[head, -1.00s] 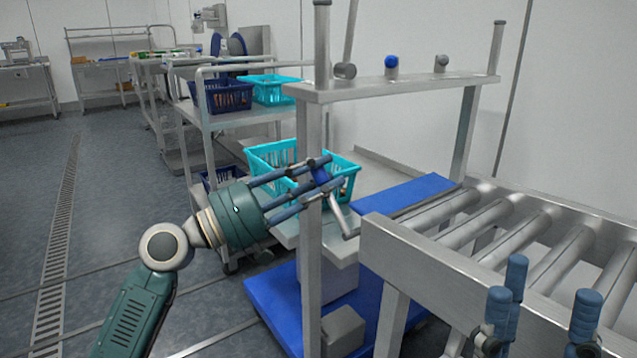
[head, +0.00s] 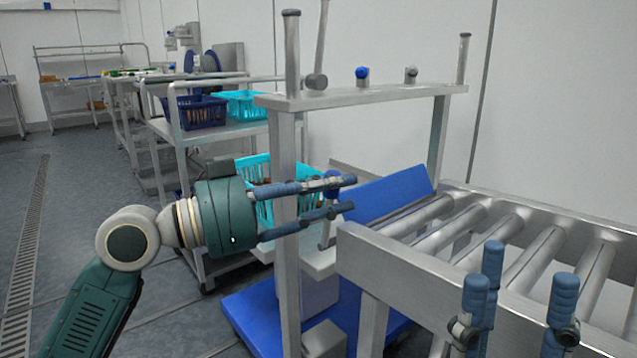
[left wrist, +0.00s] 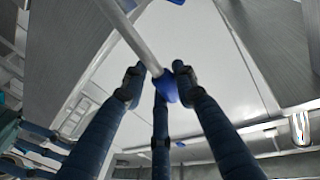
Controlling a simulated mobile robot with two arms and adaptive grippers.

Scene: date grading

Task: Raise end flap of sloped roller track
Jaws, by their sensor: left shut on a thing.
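The blue end flap (head: 390,196) is tilted up at the near-left end of the sloped roller track (head: 455,215). A metal lever (head: 326,232) with a blue knob (head: 332,182) stands beside it, nearly upright. My left gripper (head: 345,193) reaches past the frame post and is shut on the knob. In the left wrist view, the knob (left wrist: 165,88) lies among the fingertips and the rod (left wrist: 138,40) runs up and left. My right gripper (head: 520,288) is open and empty over the track at lower right.
A metal post (head: 285,230) and a shelf (head: 360,94) with small knobs frame the track end. A turquoise basket (head: 253,168) stands behind my left gripper. A cart with baskets is farther back. A blue platform (head: 255,320) lies below. Floor at left is clear.

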